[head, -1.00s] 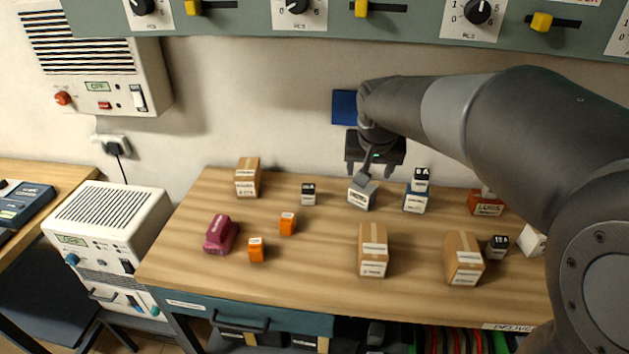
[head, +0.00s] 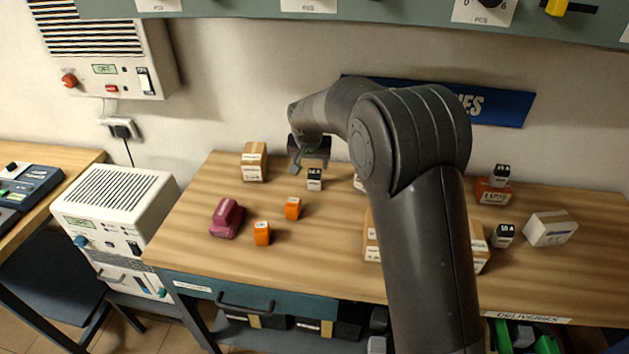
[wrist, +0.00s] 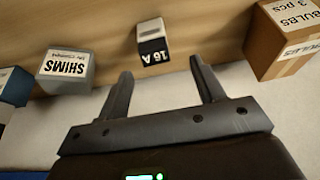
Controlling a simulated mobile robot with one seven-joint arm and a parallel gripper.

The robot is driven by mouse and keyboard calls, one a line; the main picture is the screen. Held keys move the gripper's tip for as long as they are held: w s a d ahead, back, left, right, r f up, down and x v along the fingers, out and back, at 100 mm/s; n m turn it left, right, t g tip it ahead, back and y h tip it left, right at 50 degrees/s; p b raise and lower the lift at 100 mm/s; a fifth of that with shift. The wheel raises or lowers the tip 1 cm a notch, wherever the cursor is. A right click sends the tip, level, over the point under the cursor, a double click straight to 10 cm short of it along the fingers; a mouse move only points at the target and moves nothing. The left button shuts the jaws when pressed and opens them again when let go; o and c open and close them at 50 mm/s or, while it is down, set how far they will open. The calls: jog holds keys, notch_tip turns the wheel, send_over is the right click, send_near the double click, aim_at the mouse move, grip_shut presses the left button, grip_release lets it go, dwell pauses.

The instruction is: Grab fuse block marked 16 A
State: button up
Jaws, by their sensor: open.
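The fuse block marked 16 A (wrist: 153,42) is a small black block with a white top, upright on the wooden bench. In the head view it is the small black-and-white block (head: 314,182) near the back of the bench, its label too small to read there. My gripper (wrist: 160,68) is open and empty. Its two fingers point toward the block, which lies beyond the fingertips and between their lines, apart from them. In the head view my gripper (head: 308,163) hangs just above and behind the block.
A cardboard bulbs box (wrist: 283,42) stands on one side of the block and a grey shims box (wrist: 66,68) on the other. Two orange blocks (head: 292,208) and a magenta object (head: 226,218) lie nearer the front. Other fuse blocks (head: 503,235) stand to the right.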

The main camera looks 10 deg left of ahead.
aim_at(314, 172)
jog(key=x, duration=0.8)
jog(key=shift+d, duration=0.3)
jog(key=shift+c, duration=0.3)
jog(key=c, duration=1)
jog(key=shift+c, duration=0.2)
